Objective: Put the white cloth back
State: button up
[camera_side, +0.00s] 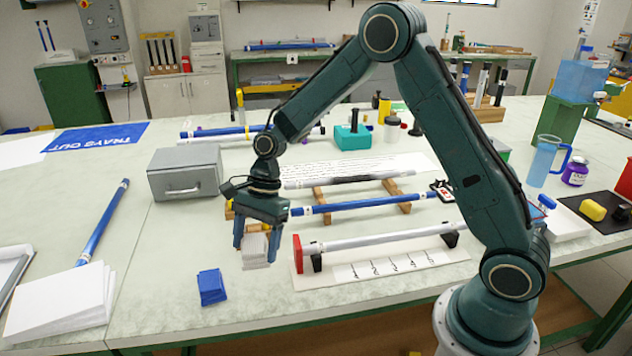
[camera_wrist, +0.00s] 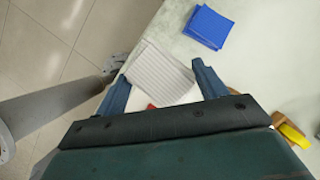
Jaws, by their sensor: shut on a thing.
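The white cloth (camera_side: 256,250) is a small folded stack with faint stripes. My gripper (camera_side: 254,243) is shut on it, with one blue finger on each side. In the wrist view the cloth (camera_wrist: 160,72) lies between the two fingertips of my gripper (camera_wrist: 160,84). In the side view the cloth is upright near the front of the table, and I cannot tell whether its lower edge touches the table. A folded blue cloth (camera_side: 211,287) lies on the table to its lower left; it also shows in the wrist view (camera_wrist: 208,27).
A silver rod (camera_side: 375,240) lies on a stand with a red end stop (camera_side: 298,253), close right of my gripper. A blue rod (camera_side: 365,204) rests on wooden supports behind. A grey metal box (camera_side: 184,173) stands left. White sheets (camera_side: 62,300) lie front left.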

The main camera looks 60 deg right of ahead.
send_over(258, 292)
jog(key=d, duration=0.1)
jog(key=f, duration=0.6)
jog(key=shift+d+f, duration=0.15)
jog(key=shift+d, duration=0.05)
jog(key=shift+f, duration=2.1)
jog(key=shift+f, duration=0.1)
jog(key=o, duration=0.9)
jog(key=shift+o, duration=0.2)
jog(key=v, duration=1.2)
